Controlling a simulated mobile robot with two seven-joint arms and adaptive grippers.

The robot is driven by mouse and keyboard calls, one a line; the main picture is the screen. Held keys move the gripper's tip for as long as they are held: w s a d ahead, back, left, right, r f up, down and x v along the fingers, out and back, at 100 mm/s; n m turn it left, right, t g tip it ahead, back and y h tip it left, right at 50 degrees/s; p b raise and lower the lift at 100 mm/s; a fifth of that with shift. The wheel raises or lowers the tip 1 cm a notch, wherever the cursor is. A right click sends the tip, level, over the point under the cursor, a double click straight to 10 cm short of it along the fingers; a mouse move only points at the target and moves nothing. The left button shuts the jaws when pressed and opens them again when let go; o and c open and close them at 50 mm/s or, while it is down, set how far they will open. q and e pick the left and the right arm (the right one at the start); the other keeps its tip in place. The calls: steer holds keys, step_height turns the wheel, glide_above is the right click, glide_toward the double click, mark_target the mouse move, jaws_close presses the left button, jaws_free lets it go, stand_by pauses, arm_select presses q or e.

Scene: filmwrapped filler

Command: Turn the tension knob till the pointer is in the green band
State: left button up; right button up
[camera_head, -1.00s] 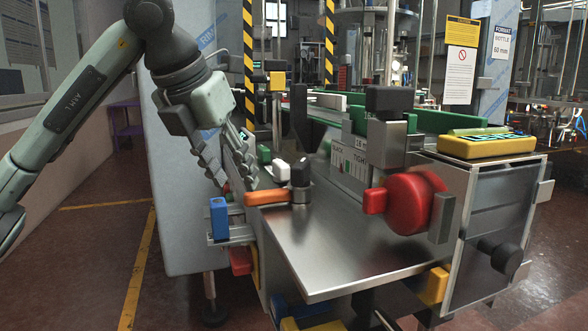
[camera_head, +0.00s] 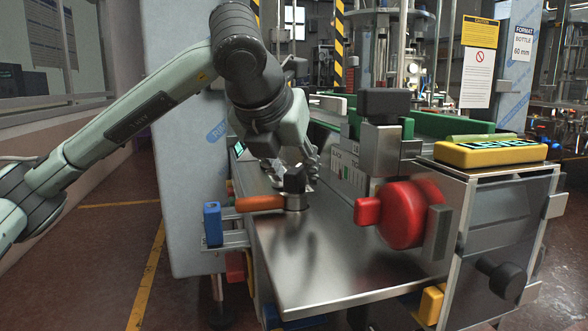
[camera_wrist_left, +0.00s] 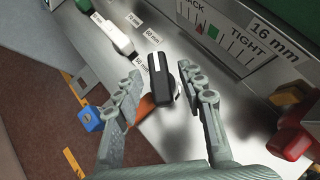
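The tension knob (camera_wrist_left: 158,82) is black with a white line and stands on the metal plate. It also shows in the head view (camera_head: 294,179), below my left gripper (camera_head: 288,160). In the left wrist view my left gripper's fingers are open, one on each side of the knob, with visible gaps. I cannot tell whether the fingertips are level with it. The tension scale (camera_wrist_left: 235,37) runs to TIGHT on the right. A small red mark, perhaps the pointer, is just left of its green band (camera_wrist_left: 213,31). My right gripper is in neither view.
An orange handle (camera_head: 260,203) lies left of the knob, near a blue block (camera_head: 213,224). A white-topped lever (camera_wrist_left: 116,36) stands beyond the knob. A large red handwheel (camera_head: 404,214) is at right. The plate's front part (camera_head: 330,265) is clear.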

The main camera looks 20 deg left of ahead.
arm_select(q)
steer(key=shift+w+f, duration=0.15)
steer(key=shift+f, duration=0.05)
steer(key=shift+c, duration=0.2)
steer(key=c, duration=0.7)
jaws_close()
